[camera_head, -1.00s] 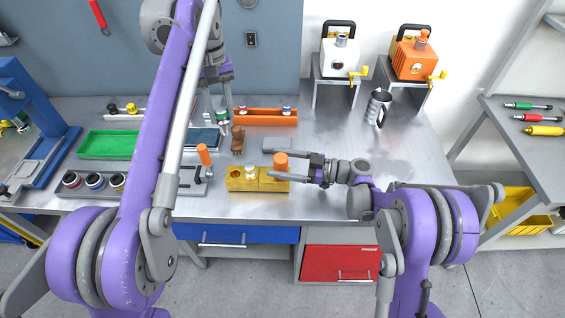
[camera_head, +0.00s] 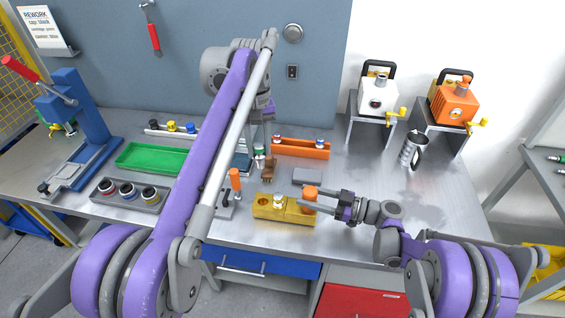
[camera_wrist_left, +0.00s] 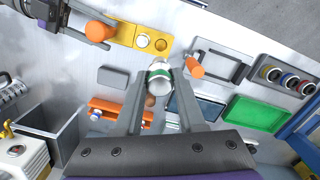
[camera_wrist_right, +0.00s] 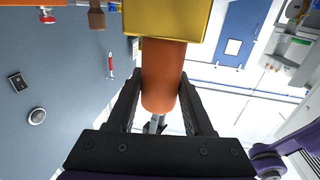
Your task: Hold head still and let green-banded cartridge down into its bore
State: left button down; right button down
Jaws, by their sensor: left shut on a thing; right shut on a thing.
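The yellow block (camera_head: 287,212) stands on the bench. A white-topped cartridge (camera_head: 278,200) sits in its middle and an open dark bore (camera_head: 264,201) shows at its left end. My right gripper (camera_head: 310,196) is shut on the orange cylinder (camera_wrist_right: 162,75) at the block's right end. My left gripper (camera_wrist_left: 158,98) is shut on the green-banded cartridge (camera_wrist_left: 159,76), a white and silver piece with a green band. It is held apart from the block, toward the back of the bench. My left forearm hides part of the bench in the head view.
An orange tray (camera_head: 315,153) and a brown object (camera_head: 268,170) are near my left gripper. A grey pad (camera_head: 307,177) lies behind the block. An upright orange handle (camera_head: 235,180) stands left of the block.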

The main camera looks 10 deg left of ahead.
aim_at(285, 201)
pick_arm(q)
notch_tip(285, 201, down, 13)
jog(key=shift+s+f+t, duration=0.15)
jog(key=shift+s+t, duration=0.15)
dwell(0.5)
jog(key=shift+f, duration=0.45)
jog(key=shift+f, duration=0.3)
jog(key=shift+f, duration=1.1)
jog(key=shift+f, duration=0.35)
jog(key=shift+c, duration=2.1)
grip_release()
jog(key=shift+d, duration=0.1)
